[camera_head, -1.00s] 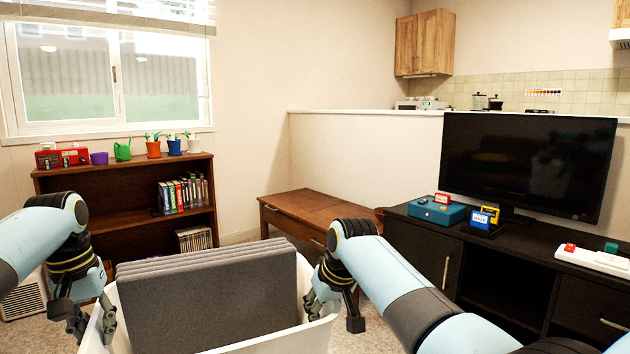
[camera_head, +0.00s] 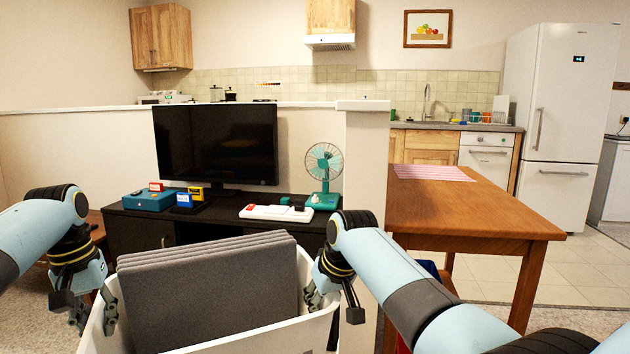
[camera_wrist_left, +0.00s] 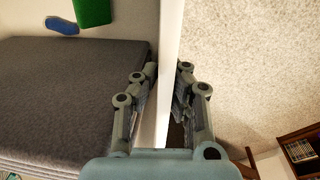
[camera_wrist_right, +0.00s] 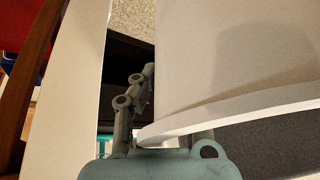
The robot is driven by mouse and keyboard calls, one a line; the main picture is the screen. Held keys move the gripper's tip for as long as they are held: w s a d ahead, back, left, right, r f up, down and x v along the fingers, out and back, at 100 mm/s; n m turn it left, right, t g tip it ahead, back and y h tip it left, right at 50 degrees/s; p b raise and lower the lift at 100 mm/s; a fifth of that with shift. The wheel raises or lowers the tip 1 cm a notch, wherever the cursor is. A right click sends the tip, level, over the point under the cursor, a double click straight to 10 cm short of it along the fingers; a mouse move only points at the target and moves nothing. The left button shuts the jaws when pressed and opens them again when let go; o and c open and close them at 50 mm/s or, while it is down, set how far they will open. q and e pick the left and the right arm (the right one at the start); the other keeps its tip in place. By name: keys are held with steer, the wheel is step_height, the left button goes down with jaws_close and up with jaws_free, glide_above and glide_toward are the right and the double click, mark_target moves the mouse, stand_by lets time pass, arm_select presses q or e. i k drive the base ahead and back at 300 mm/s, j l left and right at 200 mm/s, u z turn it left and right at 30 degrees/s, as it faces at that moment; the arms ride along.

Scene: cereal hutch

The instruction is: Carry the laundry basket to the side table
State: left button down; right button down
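The white laundry basket (camera_head: 285,340) is right in front of me, with a grey folded stack (camera_head: 215,295) standing in it. The left wrist view also shows green (camera_wrist_left: 92,12) and blue (camera_wrist_left: 62,22) items inside. A low brown wooden piece (camera_head: 97,234), perhaps the side table, shows partly behind my left arm.
A black TV stand (camera_head: 135,235) with a TV (camera_head: 215,145), teal box (camera_head: 150,200) and fan (camera_head: 323,170) stands ahead. A wooden table (camera_head: 460,215) with a striped mat (camera_head: 432,173) is close on the right. Tiled floor (camera_head: 590,265) lies beyond it.

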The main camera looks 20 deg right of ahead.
mark_target(457, 196)
steer(key=k+l+z, duration=0.1)
steer(key=l+z, duration=0.6)
steer(key=k+l+z, duration=0.1)
steer(key=l+z, duration=0.3)
steer(key=j, duration=0.1)
